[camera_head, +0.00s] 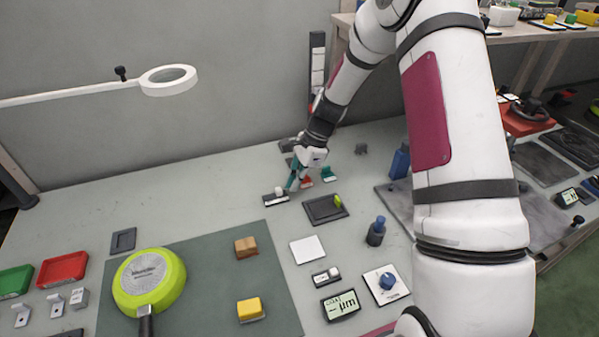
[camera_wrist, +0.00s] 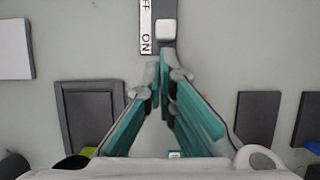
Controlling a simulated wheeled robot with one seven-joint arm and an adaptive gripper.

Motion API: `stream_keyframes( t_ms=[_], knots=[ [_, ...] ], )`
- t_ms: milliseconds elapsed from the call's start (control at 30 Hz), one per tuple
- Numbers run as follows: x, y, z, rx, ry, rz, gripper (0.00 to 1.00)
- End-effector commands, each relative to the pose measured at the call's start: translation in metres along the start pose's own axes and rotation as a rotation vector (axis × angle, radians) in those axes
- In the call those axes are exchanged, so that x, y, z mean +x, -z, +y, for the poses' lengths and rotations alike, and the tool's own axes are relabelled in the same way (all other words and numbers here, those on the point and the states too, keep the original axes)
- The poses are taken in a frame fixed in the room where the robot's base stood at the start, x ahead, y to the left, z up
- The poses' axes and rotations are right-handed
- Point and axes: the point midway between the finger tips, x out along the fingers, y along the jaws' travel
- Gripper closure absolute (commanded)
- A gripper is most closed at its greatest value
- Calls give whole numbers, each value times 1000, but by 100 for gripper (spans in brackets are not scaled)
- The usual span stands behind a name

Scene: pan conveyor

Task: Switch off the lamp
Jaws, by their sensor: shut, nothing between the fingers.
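The lamp (camera_head: 168,80) has a white ring head on a long pale arm at the left of the head view; I cannot tell if it is lit. A small slide switch (camera_head: 276,198) lies on the table near my gripper (camera_head: 291,186). In the wrist view its white knob (camera_wrist: 166,29) sits on a dark base, beside a white label reading "FF" above and "ON" below. The knob is nearer the ON lettering. The label's top is cut off. My gripper (camera_wrist: 160,78) has its teal fingers shut and empty, tips just below the knob in the picture; contact is unclear.
A dark tray (camera_head: 322,215) lies right of the switch. A blue bottle (camera_head: 376,232), a white plate (camera_head: 307,250) and another small switch-like block (camera_head: 326,276) stand nearer. A green pan (camera_head: 148,283) rests on the grey-green mat (camera_head: 205,265). The table left of the switch is clear.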

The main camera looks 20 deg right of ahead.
Motion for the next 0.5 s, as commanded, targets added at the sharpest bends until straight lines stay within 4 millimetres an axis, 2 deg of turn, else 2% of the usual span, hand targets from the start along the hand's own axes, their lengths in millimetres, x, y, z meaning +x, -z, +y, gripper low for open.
stream_keyframes(
  t_ms=[400, 500],
  knots=[
    [4, -1, 0, -1, 0, 0, 100],
    [7, -7, 0, -3, 0, 0, 100]
  ],
)
